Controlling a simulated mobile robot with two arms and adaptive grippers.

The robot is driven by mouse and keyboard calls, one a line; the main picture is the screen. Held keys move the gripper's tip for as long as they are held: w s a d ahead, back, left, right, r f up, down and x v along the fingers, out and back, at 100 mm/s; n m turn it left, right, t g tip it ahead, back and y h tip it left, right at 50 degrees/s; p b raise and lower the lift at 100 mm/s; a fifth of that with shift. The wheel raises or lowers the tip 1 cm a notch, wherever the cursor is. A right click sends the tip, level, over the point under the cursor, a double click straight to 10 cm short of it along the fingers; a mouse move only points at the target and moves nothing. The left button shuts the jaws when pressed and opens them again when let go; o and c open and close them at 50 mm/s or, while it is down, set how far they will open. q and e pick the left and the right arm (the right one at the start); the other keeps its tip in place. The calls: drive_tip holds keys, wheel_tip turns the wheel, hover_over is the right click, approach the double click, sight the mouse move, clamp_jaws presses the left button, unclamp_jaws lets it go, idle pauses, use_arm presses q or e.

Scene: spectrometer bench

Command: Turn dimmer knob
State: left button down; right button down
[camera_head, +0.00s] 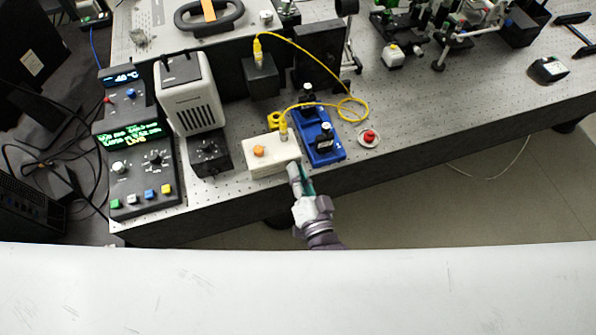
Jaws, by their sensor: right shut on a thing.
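A small black box with a round black knob (208,147) on its top stands in front of the pale lamp housing (190,98). I take this for the dimmer knob, and nothing touches it. A white box (272,164) with an orange knob (259,151) stands to its right at the bench's front edge. My right gripper (300,174) is at the white box's right front corner, well right of the black knob. It is shut on a narrow teal thing (307,183), mostly hidden by the fingers. Whether it touches the white box is unclear. My left gripper is out of view.
A control panel (138,170) with lit displays, knobs and coloured buttons stands at the left. A blue fixture (321,139) and a red button (369,137) lie right of the white box. A yellow cable (313,57) loops behind. The bench's front right is clear.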

idle(0.3)
drive_tip(key=c, duration=1.1)
unclamp_jaws()
drive_tip(key=shift+c, duration=0.2)
drive_tip(key=shift+f, duration=0.1)
